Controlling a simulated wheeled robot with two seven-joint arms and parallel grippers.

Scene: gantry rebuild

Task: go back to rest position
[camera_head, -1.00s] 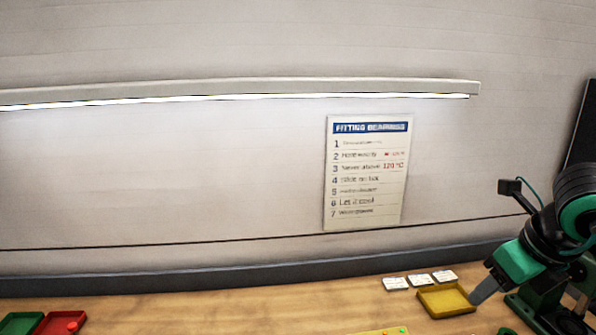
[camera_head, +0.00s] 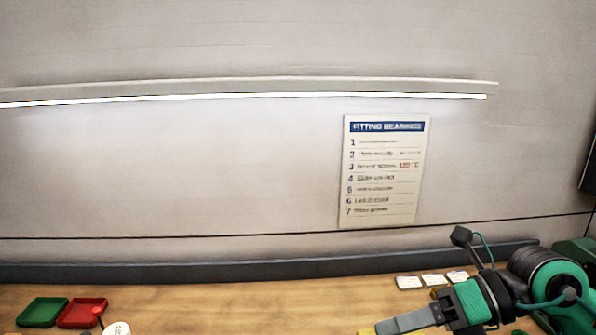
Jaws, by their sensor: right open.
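My right gripper (camera_head: 382,328) comes in from the right at the lower edge of the head view. Its green and black wrist and a grey finger show, pointing left above the wooden bench (camera_head: 240,297). It is open, and I see nothing held in it. My left gripper is out of view.
A green tray (camera_head: 42,312) and a red tray (camera_head: 70,317) sit at the lower left, with a white round item (camera_head: 117,328) nearby. White cards (camera_head: 408,282) lie at the back right. A poster (camera_head: 385,172) and a strip light (camera_head: 250,93) are on the wall.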

